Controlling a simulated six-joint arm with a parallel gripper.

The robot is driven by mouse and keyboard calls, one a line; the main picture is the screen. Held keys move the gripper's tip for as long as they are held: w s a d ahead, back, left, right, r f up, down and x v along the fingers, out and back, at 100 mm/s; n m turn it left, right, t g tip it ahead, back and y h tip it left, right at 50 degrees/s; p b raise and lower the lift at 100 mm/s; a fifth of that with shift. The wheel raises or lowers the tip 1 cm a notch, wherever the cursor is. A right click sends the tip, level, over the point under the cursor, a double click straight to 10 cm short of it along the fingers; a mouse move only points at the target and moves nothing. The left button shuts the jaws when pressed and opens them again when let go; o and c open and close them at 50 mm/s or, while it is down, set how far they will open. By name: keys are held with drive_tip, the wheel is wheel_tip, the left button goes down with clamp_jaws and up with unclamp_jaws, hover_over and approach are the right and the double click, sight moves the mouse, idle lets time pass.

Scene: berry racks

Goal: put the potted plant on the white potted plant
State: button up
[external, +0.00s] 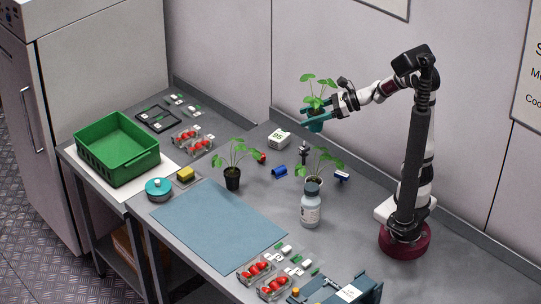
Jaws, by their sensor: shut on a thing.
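My gripper (319,113) is at the back of the table, raised well above its surface. It is shut on a potted plant (318,88) with round green leaves, held about upright; its teal pot (316,127) shows partly below the fingers. Another plant in a black pot (232,181) stands to the left.
A white bottle with a grey cap (311,207) stands right in front of the white pot. A white box (279,139), blue items (279,171) and a dark stand (304,153) are nearby. A green crate (117,171) is at left. The blue-grey mat (218,225) is clear.

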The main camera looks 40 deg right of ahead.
hover_over(307, 181)
wheel_tip(307, 181, down, 21)
drive_tip(key=shift+r, duration=0.1)
idle(0.4)
